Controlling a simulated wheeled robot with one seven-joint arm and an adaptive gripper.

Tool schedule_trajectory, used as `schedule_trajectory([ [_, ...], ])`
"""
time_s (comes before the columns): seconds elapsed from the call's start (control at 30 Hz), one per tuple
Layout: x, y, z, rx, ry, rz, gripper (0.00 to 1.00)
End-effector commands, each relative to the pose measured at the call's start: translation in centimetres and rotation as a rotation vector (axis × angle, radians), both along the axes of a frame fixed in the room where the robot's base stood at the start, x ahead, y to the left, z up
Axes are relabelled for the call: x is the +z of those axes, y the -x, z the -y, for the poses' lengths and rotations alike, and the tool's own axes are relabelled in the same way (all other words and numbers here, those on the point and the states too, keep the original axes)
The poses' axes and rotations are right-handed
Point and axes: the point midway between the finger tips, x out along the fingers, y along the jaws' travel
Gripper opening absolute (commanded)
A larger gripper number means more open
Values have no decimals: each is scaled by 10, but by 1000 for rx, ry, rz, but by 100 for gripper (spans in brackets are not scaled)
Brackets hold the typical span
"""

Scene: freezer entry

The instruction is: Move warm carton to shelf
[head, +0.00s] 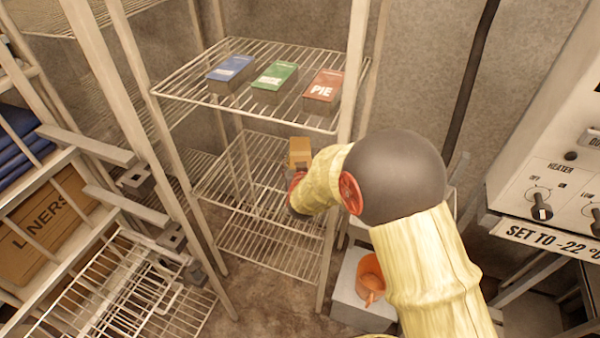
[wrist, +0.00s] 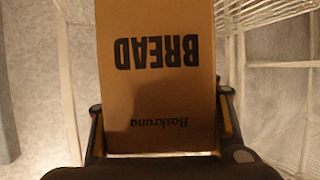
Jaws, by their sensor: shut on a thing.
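A brown carton marked BREAD (wrist: 158,80) fills the middle of the wrist view, its lettering upside down. My gripper (wrist: 160,125) is shut on it, with one finger along each side. In the head view the carton (head: 299,150) shows small and brown at the end of my arm, at the wire shelf rack, below the upper shelf. My gripper (head: 298,178) is mostly hidden behind my wrist there. The upper wire shelf (head: 190,85) holds a blue box (head: 230,70), a green box (head: 274,76) and a red box marked PIE (head: 322,90). I cannot tell whether the carton touches a shelf.
Lower wire shelves (head: 262,240) have bare room. Rack posts (head: 350,70) stand close to my arm. At left are a LINERS box (head: 45,225) and an empty wire rack (head: 110,290). An orange scoop or cup (head: 370,278) sits on a grey block.

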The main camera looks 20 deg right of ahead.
Motion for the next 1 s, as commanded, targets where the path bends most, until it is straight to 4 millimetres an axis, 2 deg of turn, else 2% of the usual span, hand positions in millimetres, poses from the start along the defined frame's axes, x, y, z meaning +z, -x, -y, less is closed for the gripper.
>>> schedule_trajectory([
  [0.1, -21, 0, 0, 0, 1, 1, 0],
  [0.2, -33, -1, 0, 0, 1, 2, 0],
  [0.63, -37, -1, 0, 1, 0, 3, 0],
  [0.67, -39, 1, 0, 0, 0, -3, 57],
  [1.0, -39, 1, 0, 0, 0, -3, 76],
])
